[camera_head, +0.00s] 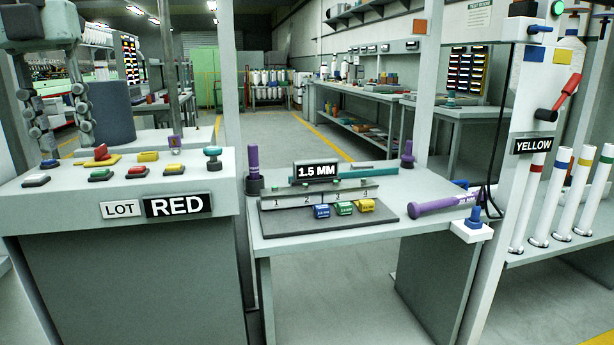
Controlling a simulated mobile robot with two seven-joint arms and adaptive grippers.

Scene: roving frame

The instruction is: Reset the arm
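At the upper left, a grey-green body (38,28) stands over two slanting rows of round grey parts, a left row (31,112) and a right row (80,92). I cannot make out whether any of this is my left gripper, and no fingertips show clearly. My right gripper is not in view. On the right-hand post, a red lever (571,88) with a black pivot (545,115) slants up to the right. No other arm named by the task can be made out.
A grey cabinet (130,280) marked LOT RED carries several coloured pieces. A bench (300,240) holds a mat (385,216) with blue, green and yellow blocks, purple-handled tools and a 1.5 MM sign (317,171). White tubes (572,190) stand at right. The aisle floor (300,140) is clear.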

